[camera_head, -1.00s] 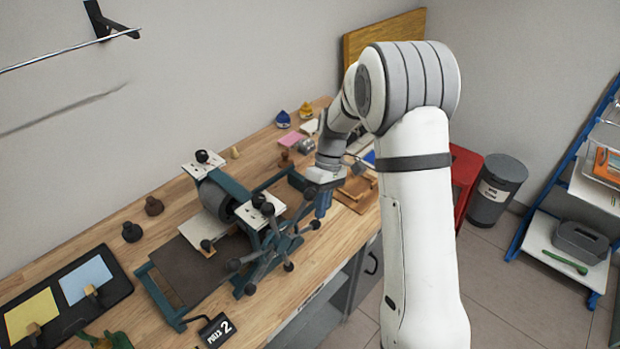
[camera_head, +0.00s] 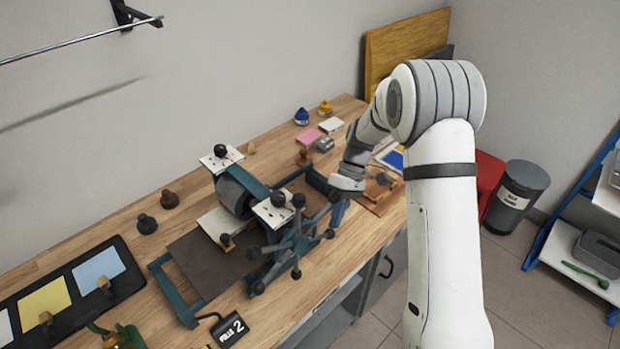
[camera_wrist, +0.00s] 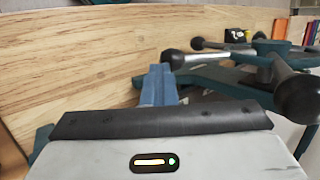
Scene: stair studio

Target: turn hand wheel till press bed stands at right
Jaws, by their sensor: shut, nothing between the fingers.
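The press (camera_head: 238,192) stands on the bench with a dark roller across its middle. Its brown press bed (camera_head: 205,262) sticks out mostly to the left of the roller, a pale sheet lying near the roller. The hand wheel (camera_head: 290,243), spokes ending in dark knobs, is on the press's near side. My gripper (camera_head: 338,214) is shut and empty, pointing down beside the wheel's right-hand knobs. In the wrist view its blue fingers (camera_wrist: 158,86) are together, with wheel spokes and knobs (camera_wrist: 296,97) to their right. Contact with a spoke cannot be told.
A black tray (camera_head: 128,290) with coloured sheets lies left on the bench. A grey bin (camera_head: 517,192) and a blue rack (camera_head: 545,237) stand at right.

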